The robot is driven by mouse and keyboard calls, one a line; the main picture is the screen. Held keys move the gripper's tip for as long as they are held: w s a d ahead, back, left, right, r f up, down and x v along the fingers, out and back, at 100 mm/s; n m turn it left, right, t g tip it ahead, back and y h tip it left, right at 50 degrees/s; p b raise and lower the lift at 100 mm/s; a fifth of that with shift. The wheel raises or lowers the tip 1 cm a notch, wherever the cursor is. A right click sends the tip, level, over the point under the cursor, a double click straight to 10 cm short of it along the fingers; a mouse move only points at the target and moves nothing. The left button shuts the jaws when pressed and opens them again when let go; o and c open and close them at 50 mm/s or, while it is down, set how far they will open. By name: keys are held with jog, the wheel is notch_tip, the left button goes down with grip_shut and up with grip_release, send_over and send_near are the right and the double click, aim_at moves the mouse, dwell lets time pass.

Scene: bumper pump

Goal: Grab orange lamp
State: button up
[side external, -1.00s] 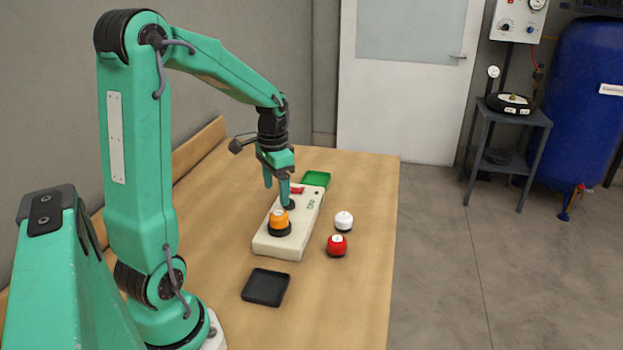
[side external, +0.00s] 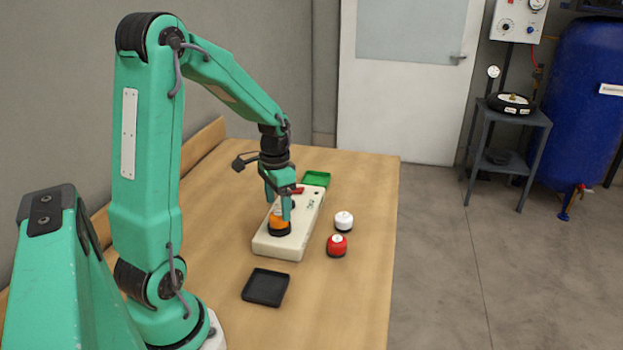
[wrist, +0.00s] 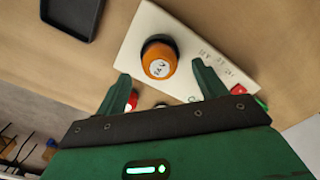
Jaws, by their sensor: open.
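The orange lamp (side external: 279,221) stands upright in a dark socket on the near end of the cream panel box (side external: 277,247). In the wrist view the orange lamp (wrist: 160,62), with a white label on top, lies just ahead of the fingertips and roughly between them. My gripper (side external: 279,205) is open, pointing down above the lamp. One finger partly covers the lamp in the side view. In the wrist view my gripper (wrist: 160,76) has a finger on each side, and I see no contact with the lamp.
A white lamp (side external: 344,221) and a red lamp (side external: 337,243) stand on the table right of the panel. A black tray (side external: 265,287) lies in front, and a green tray (side external: 317,179) behind. A red switch (wrist: 238,90) is on the panel.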

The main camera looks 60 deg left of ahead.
aim_at(279, 213)
jog(key=shift+f, duration=1.7)
jog(key=shift+w, duration=0.1)
jog(key=c, duration=1.2)
jog(key=shift+r, duration=0.2)
jog(key=shift+r, duration=0.45)
notch_tip(279, 213, up, 3)
jog(key=shift+d+r, duration=0.1)
jog(key=shift+d, duration=0.05)
jog(key=d+r, duration=0.2)
jog(key=d, duration=0.1)
jog(key=d+r, duration=0.2)
jog(key=d, duration=0.2)
jog(key=d+r, duration=0.2)
jog(key=d, duration=0.2)
jog(key=shift+d+r, duration=0.2)
jog(key=shift+r, duration=0.1)
